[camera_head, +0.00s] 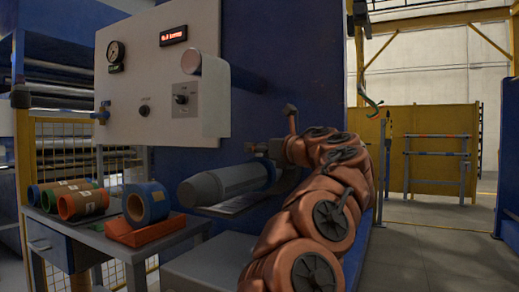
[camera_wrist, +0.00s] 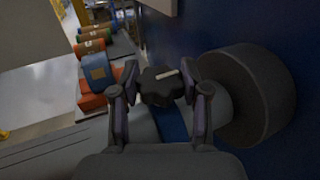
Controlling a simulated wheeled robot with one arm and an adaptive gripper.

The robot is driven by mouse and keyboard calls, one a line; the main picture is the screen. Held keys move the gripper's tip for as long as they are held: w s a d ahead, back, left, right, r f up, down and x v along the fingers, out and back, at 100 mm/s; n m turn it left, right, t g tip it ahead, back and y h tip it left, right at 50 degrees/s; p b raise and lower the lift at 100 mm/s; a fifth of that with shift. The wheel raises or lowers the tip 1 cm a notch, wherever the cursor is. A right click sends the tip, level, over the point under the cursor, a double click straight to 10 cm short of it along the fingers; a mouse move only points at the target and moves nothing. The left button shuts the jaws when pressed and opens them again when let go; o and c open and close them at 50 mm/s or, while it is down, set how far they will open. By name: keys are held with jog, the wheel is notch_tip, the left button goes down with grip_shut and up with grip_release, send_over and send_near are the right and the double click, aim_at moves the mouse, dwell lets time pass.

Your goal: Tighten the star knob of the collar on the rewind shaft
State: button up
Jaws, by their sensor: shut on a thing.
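The dark star knob (camera_wrist: 158,92) sits between the two fingers of my gripper (camera_wrist: 160,84) in the wrist view. A pale pointer mark lies on the knob's upper side. My gripper is shut on the knob, one finger on each side. Beside it a wide dark grey cylinder (camera_wrist: 258,95) fills the right; I cannot tell whether it is part of the collar. In the head view the rewind shaft carries a grey roll (camera_head: 222,184) with a blue part (camera_head: 270,172) at its right end. My gripper (camera_head: 264,150) is above that end; the knob is hidden there.
A grey control box (camera_head: 150,80) with a gauge and dials hangs above and to the left. A side table (camera_head: 85,238) holds several coloured rolls and an orange block (camera_head: 145,232). A blue machine wall (camera_head: 290,60) stands close behind. The floor at right (camera_head: 435,250) is clear.

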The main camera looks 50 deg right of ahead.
jog(key=o, duration=1.2)
jog(key=shift+c, duration=0.2)
jog(key=shift+s, duration=0.1)
jog(key=s+a, duration=0.1)
jog(key=s, duration=1)
jog(key=shift+s+a, duration=0.15)
jog(key=shift+s, duration=0.25)
